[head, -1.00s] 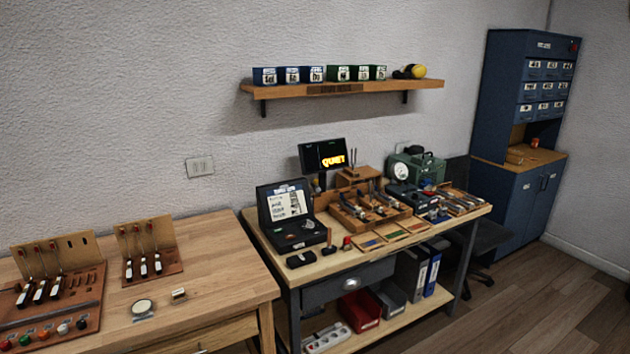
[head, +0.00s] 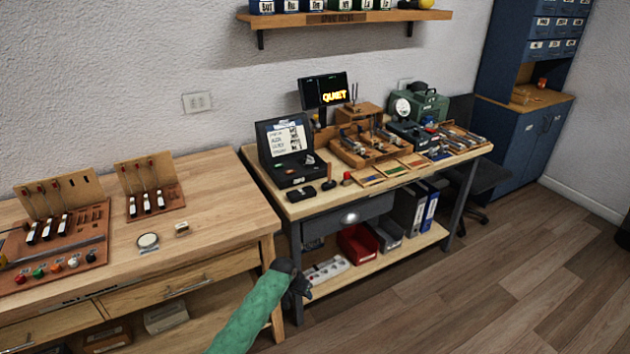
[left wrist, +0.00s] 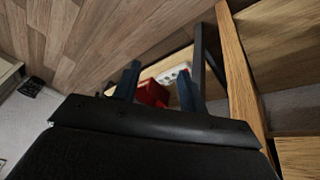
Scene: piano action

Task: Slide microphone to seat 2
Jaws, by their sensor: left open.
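My left gripper (head: 297,284), on a green-sleeved arm, is in front of the gap between the two benches, over the lower shelf. In the left wrist view its two fingers (left wrist: 160,72) are apart with nothing between them; the red bin (left wrist: 152,93) shows beyond. On the left bench, a wooden board (head: 95,255) carries a grey rail (head: 58,252), upright hammers and coloured knobs. A dark shape (head: 3,260) is cut off at the left edge by the board. I cannot make out which thing is the microphone, nor seat 2. My right gripper cannot be identified.
A smaller hammer stand (head: 152,190), a round dish (head: 148,241) and a small block (head: 182,229) sit on the left bench (head: 230,205). The right bench holds an open black case (head: 290,165) and tool trays. The floor (head: 490,280) at right is clear.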

